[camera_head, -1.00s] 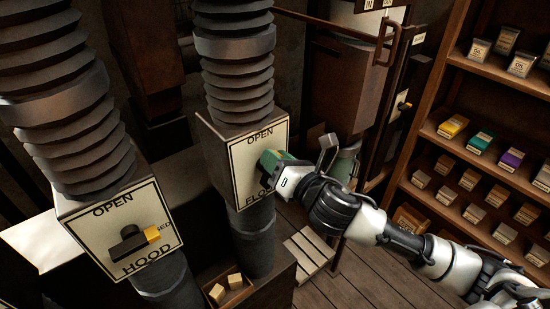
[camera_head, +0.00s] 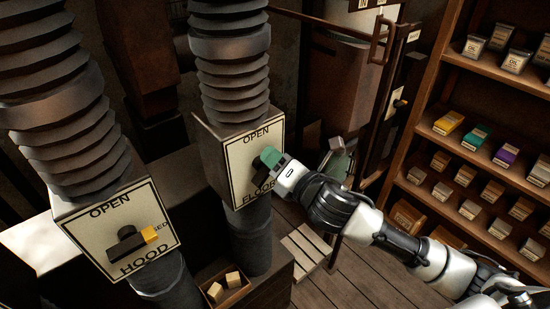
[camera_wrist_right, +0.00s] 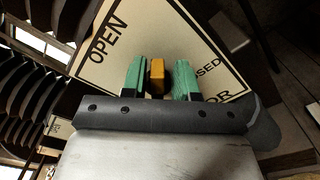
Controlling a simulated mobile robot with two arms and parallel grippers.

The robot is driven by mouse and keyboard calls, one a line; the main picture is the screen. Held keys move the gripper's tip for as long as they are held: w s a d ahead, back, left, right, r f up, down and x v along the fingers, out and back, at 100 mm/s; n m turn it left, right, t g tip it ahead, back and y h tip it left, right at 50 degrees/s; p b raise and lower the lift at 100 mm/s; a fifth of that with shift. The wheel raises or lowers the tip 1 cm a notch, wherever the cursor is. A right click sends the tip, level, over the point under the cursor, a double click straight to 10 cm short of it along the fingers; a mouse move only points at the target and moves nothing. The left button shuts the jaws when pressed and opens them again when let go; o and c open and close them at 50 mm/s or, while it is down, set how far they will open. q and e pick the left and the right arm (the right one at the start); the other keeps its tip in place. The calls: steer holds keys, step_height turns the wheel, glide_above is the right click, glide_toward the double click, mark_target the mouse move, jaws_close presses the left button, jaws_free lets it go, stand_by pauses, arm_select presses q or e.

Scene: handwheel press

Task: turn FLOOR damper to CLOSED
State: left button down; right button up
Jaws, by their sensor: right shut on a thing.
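The FLOOR damper plate (camera_head: 242,190) is a cream panel on the right-hand duct, with OPEN at its top and FLOOR at its bottom. My right gripper (camera_head: 268,158) is at the plate's right part, below the word OPEN. The handle's end lies between the words OPEN and CLOSED there. In the head view the gripper hides most of the handle. My left gripper is not in view.
The HOOD damper handle (camera_head: 126,244), dark with a yellow tip, is on the left duct's plate, pointing right. An open box (camera_head: 236,293) with small blocks is below the FLOOR duct. Shelves (camera_head: 405,185) of packets stand at the right.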

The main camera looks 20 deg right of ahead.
steer(key=shift+f+m, duration=0.35)
steer(key=shift+m, duration=0.4)
steer(key=shift+f+m, duration=0.3)
steer(key=shift+m, duration=0.45)
steer(key=shift+d+f+m, duration=0.1)
steer(key=shift+f+m, duration=0.1)
steer(key=shift+m, duration=0.65)
steer(key=shift+f+m, duration=0.15)
steer(key=shift+m, duration=0.7)
steer(key=shift+d+f+m, duration=0.15)
steer(key=shift+d+m, duration=0.05)
steer(key=shift+m, duration=0.4)
jaws_close()
steer(key=o, duration=0.6)
jaws_free()
steer(key=shift+a, duration=0.1)
steer(key=shift+a+r, duration=0.3)
steer(key=shift+a, duration=0.05)
steer(key=b+v, duration=0.3)
steer(key=v, duration=0.8)
